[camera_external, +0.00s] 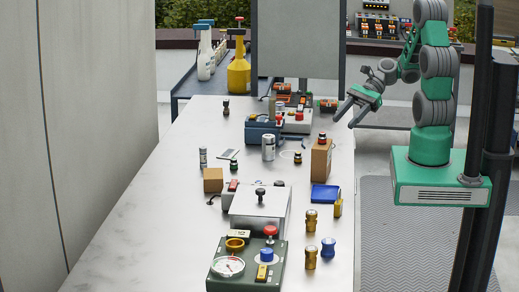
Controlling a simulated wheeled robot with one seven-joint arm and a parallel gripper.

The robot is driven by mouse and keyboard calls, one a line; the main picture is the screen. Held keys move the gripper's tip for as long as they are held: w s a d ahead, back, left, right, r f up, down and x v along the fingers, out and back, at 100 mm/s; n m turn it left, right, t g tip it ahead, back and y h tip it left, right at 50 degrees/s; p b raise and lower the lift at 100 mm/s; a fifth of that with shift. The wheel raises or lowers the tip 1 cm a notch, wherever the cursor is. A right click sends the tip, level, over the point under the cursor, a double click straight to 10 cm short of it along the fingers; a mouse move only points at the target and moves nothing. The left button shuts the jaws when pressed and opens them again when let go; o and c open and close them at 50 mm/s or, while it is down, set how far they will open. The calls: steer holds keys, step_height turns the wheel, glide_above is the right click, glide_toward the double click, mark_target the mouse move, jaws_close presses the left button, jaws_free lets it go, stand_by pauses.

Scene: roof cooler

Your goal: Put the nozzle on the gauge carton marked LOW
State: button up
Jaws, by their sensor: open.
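My gripper (346,118) is open and empty, above the right edge of the table, up and right of the tall carton. A tall brown carton (320,161) stands upright with a small red-topped dark object on it. A smaller brown carton (213,181) sits farther left, its top bare. No LOW marking is legible on either, so I cannot tell which is the gauge carton. Small brass fittings (311,221) (310,257) stand near the front right, beside a blue fitting (328,247). I cannot tell which piece is the nozzle.
A green panel (218,284) with a gauge and knobs is at the table's front. A silver box (259,210) with a black knob is behind it. A blue box (324,195) lies right. Cans and devices crowd the back. The table's left side (135,235) is clear.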

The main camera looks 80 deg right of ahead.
steer(key=w+a+f+n+g+h, duration=0.1)
steer(key=a+f+n+g+h, duration=0.3)
steer(key=n, duration=0.7)
steer(key=a+r+n+h, duration=0.3)
steer(key=r+n+h, duration=0.2)
steer(key=n, duration=0.9)
step_height(320, 180, up, 3)
steer(key=shift+w, duration=0.35)
